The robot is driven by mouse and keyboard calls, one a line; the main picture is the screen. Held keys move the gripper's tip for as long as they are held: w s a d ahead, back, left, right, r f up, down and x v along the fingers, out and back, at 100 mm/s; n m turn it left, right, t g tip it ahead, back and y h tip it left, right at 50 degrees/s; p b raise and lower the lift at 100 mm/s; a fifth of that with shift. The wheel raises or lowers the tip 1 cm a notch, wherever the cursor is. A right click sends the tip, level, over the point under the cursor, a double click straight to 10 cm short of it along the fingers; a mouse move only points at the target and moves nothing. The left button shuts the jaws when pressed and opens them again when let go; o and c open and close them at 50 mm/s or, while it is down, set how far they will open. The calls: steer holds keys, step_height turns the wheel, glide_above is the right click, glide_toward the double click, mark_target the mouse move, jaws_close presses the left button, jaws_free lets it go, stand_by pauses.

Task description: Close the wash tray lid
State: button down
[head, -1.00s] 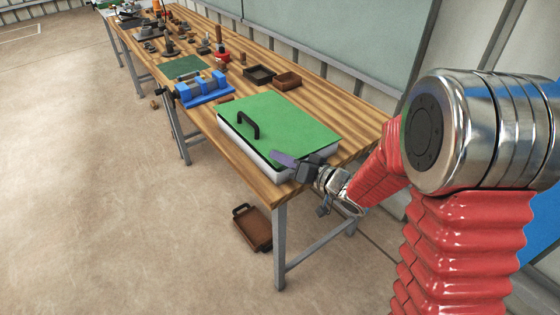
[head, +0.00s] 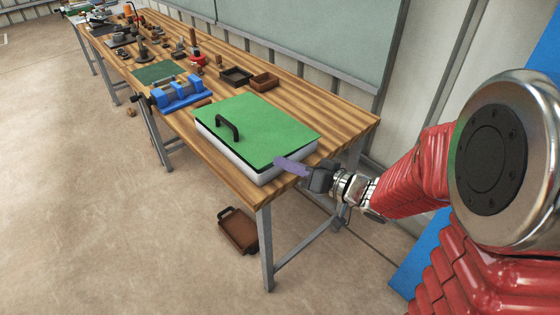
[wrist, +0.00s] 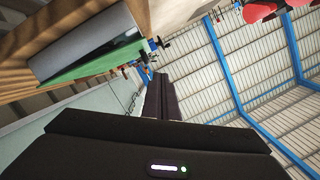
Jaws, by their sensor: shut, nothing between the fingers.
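The wash tray (head: 240,163) is a white box near the front end of the wooden bench. Its green lid (head: 262,128) lies flat over it, with a black handle (head: 228,127) near the left edge. No clear gap shows between lid and tray in the head view. My gripper (head: 288,165) is shut and empty, its purple-grey fingers at the tray's right front corner; whether they touch it I cannot tell. In the wrist view the fingers (wrist: 161,98) point up the picture, with the green lid (wrist: 90,66) and the tray side (wrist: 88,38) at upper left.
A blue vise (head: 180,93) stands beyond the tray. Two small open trays, one dark (head: 236,77) and one brown (head: 264,81), sit towards the back. Tools crowd the far bench. A brown tray (head: 238,230) lies on the floor. Bare bench (head: 345,120) shows right of the lid.

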steer(key=c, duration=2.4)
jaws_free()
steer(key=shift+c, duration=0.2)
